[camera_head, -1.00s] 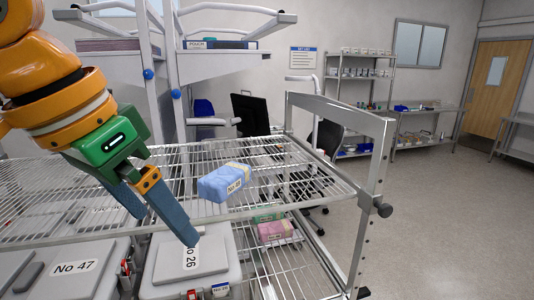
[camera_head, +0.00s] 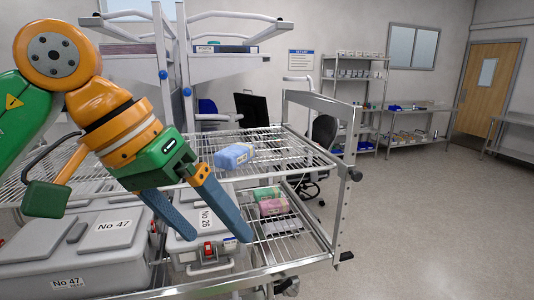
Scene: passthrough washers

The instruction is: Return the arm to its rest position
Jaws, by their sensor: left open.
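My left arm comes in from the left, with an orange wrist and a green hand. My left gripper (camera_head: 212,228) is open, its two blue fingers apart and pointing down to the right, with nothing between them that I can tell is held. It hangs in front of the wire rack cart (camera_head: 285,265). A blue wrapped pack (camera_head: 233,156) lies on the upper wire shelf behind the fingers, apart from them. Part of the grey box labelled No 26 (camera_head: 205,220) is hidden behind the fingers. My right gripper is not in view.
A larger grey box labelled No 47 (camera_head: 113,227) stands on the lower level at left. Pink and green packs (camera_head: 271,206) lie on the lower shelf. The cart's metal end frame (camera_head: 340,190) rises at right. Open floor (camera_head: 440,230) lies beyond it.

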